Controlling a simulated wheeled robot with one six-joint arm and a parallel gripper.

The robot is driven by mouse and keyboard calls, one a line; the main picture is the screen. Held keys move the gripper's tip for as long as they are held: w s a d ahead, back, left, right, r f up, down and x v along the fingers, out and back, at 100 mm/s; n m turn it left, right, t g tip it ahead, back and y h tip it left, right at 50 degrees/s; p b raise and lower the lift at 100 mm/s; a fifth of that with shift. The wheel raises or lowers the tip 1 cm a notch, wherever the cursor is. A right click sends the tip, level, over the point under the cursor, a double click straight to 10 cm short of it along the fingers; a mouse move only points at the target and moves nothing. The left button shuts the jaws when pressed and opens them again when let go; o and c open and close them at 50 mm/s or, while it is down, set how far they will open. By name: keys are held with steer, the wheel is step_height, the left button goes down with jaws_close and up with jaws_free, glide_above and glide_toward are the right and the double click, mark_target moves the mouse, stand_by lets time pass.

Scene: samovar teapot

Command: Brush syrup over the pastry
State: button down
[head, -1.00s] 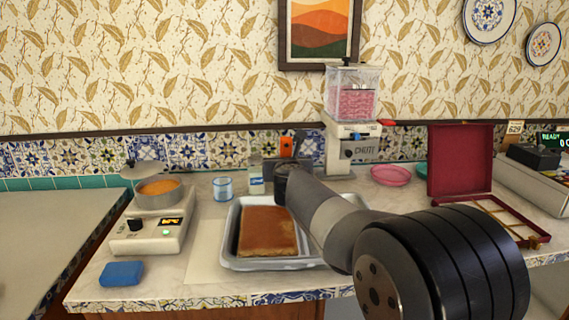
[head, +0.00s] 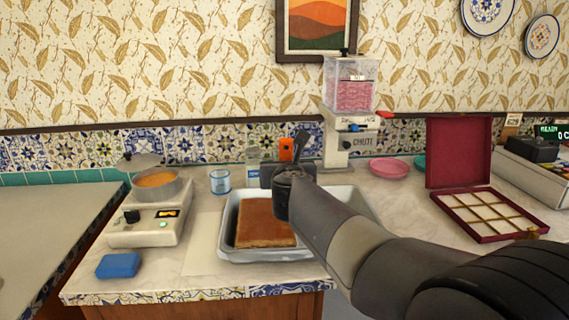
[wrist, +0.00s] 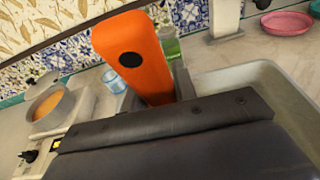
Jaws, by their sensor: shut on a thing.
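My gripper (head: 282,174) is over the back part of the metal tray (head: 265,256), shut on an upright orange handle (head: 287,148), which looks like the brush. The handle also shows large in the wrist view (wrist: 135,58). The brush's lower end is hidden behind my gripper, so I cannot tell whether it touches anything. The flat brown pastry (head: 262,224) lies in the tray, partly covered by my arm at its right. The pan of orange syrup (head: 157,181) stands at the left on a small hotplate; it also shows in the wrist view (wrist: 48,104).
A blue sponge (head: 118,266) lies at the counter's front left. A glass (head: 220,182) and a bottle (head: 252,168) stand behind the tray. A grinder-like dispenser (head: 348,110), a pink dish (head: 389,168) and an open red compartment box (head: 465,170) are at the right.

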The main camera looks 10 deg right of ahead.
steer(key=c, duration=2.2)
jaws_free()
steer(key=shift+f+v, duration=0.25)
steer(key=shift+v, duration=0.95)
steer(key=shift+f+v, duration=0.3)
steer(key=shift+v, duration=0.85)
steer(key=shift+f+v, duration=0.25)
steer(key=shift+v, duration=0.95)
steer(key=shift+f+v, duration=0.2)
steer(key=shift+v, duration=1.4)
steer(key=r+p+x, duration=0.1)
steer(key=r+x, duration=0.2)
steer(key=x, duration=1.3)
steer(key=shift+w, duration=0.7)
step_height(320, 180, up, 7)
steer(key=p, duration=0.7)
